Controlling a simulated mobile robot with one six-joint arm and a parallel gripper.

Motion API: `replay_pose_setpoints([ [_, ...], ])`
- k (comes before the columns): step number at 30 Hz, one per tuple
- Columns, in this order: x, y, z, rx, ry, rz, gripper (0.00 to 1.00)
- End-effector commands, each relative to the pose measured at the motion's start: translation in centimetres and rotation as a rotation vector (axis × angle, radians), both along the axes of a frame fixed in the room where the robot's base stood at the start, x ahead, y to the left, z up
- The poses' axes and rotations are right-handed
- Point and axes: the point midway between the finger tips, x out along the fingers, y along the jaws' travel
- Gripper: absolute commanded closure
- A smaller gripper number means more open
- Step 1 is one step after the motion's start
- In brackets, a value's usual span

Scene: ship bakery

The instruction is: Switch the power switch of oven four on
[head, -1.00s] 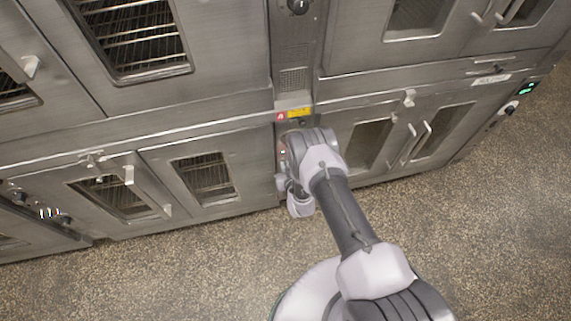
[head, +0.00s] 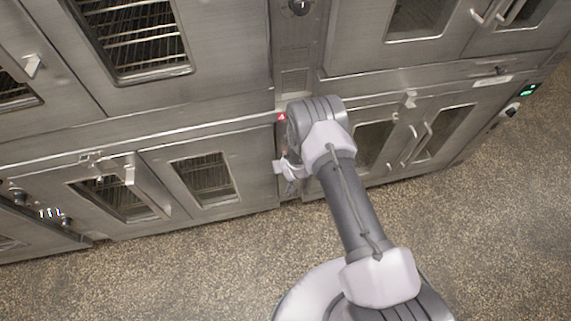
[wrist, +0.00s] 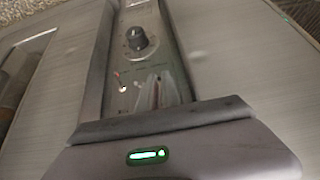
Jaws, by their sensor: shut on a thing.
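The narrow control panel of the lower oven shows in the wrist view with a round black knob (wrist: 137,38). Below it is a small lever or lamp with a red spot and pale tip (wrist: 121,84). My gripper (wrist: 152,92) is at the panel just right of this, its grey fingers close together. It is shut on a small part there, apparently the power switch, which the fingers hide; its on or off position cannot be told. In the head view my gripper (head: 287,170) is low at the panel between the oven doors, partly hidden by my wrist.
A lower left oven door (head: 205,180) and a lower right door window (head: 373,143) flank the panel. Door handles (head: 412,143) stick out on the right. A red label (head: 281,117) marks the panel. The speckled floor (head: 180,275) in front is clear.

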Motion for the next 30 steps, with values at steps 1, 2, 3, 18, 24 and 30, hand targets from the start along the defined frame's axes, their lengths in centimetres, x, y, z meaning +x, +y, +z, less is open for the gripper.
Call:
replay_pose_setpoints([
  [1,0.0,0.0,0.0,0.000,0.000,0.000,1.00],
  [2,0.0,0.0,0.0,0.000,0.000,0.000,1.00],
  [3,0.0,0.0,0.0,-0.001,0.000,0.001,1.00],
  [18,0.0,0.0,0.0,0.000,0.000,0.000,0.71],
  [24,-0.4,-0.1,0.7,0.000,0.001,0.000,0.71],
  [30,-2.6,-0.7,4.8,-0.001,0.001,0.001,0.71],
])
